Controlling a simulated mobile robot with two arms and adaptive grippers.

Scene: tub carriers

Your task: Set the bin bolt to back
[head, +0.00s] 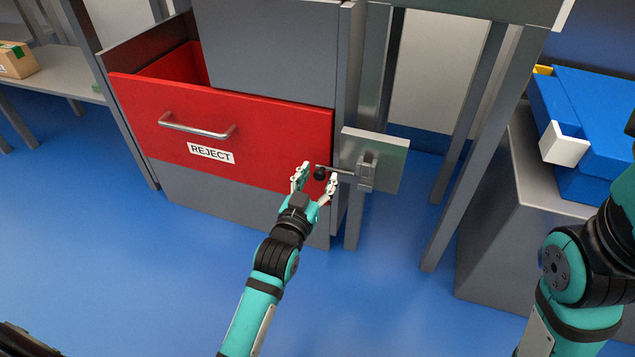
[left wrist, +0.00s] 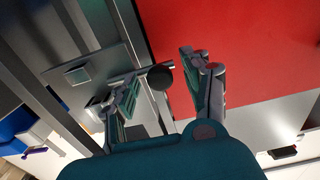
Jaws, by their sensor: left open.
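The bin bolt is a thin metal rod (head: 341,171) with a round black knob (head: 320,173) at its left end. It runs left from a bracket (head: 367,170) on a grey plate (head: 392,150), and its knob end lies in front of the lower right of the red bin. The red bin (head: 270,130) carries a REJECT label and a metal handle. My left gripper (head: 316,179) is open with a finger on each side of the knob. The left wrist view also shows the knob (left wrist: 160,77) between the spread fingers; contact cannot be told.
Grey posts (head: 470,130) stand right of the plate. A blue tub (head: 590,110) with a white block (head: 564,145) sits on a grey stand (head: 505,220) at right. My right arm is at the lower right. A cardboard box (head: 17,60) is on a left shelf.

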